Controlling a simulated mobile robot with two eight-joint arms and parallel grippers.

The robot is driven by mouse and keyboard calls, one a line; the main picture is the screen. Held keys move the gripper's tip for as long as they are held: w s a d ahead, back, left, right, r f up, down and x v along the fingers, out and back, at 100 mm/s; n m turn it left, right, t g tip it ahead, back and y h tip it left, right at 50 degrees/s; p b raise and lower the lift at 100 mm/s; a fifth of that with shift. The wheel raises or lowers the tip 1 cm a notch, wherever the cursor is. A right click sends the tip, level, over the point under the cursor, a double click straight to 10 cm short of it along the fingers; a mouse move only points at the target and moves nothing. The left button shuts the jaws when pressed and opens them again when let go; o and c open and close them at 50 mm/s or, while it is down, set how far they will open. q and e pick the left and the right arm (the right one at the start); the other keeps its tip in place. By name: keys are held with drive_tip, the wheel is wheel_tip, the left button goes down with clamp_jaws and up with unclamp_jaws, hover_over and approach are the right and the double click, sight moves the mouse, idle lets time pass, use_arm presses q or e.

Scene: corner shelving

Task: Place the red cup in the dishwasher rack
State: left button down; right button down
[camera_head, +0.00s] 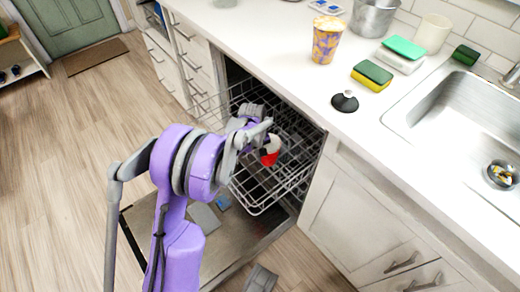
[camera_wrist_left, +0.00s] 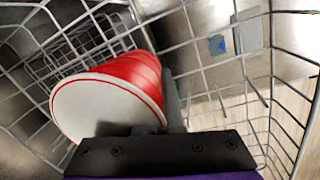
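The red cup (camera_wrist_left: 135,75) lies inside the dishwasher's wire rack, its white base (camera_wrist_left: 105,108) facing the left wrist camera, tilted rather than upright. In the head view the red cup (camera_head: 270,156) shows just below my left gripper (camera_head: 264,146). In the left wrist view one finger of the left gripper (camera_wrist_left: 174,104) lies against or very near the cup's right side. The other finger is hidden, so its hold is unclear. The dishwasher rack (camera_head: 292,185) is pulled out, with its wires around the cup.
The open dishwasher door (camera_head: 240,252) lies low under the rack, with a small blue item (camera_head: 223,202) on it. The counter above holds a patterned cup (camera_head: 327,40), sponges (camera_head: 372,76), a black stopper (camera_head: 345,101) and a sink (camera_head: 455,115).

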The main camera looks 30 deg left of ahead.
use_arm(q)
drive_tip(key=w+a, duration=0.2)
drive_tip(key=w, duration=0.1)
drive_tip(key=shift+w+a, duration=0.15)
drive_tip(key=shift+a, duration=0.1)
drive_tip(key=shift+f+b, duration=0.5)
drive_tip(key=shift+d+f, duration=0.1)
drive_tip(key=shift+f, duration=0.15)
drive_tip(key=c, duration=1.1)
unclamp_jaws()
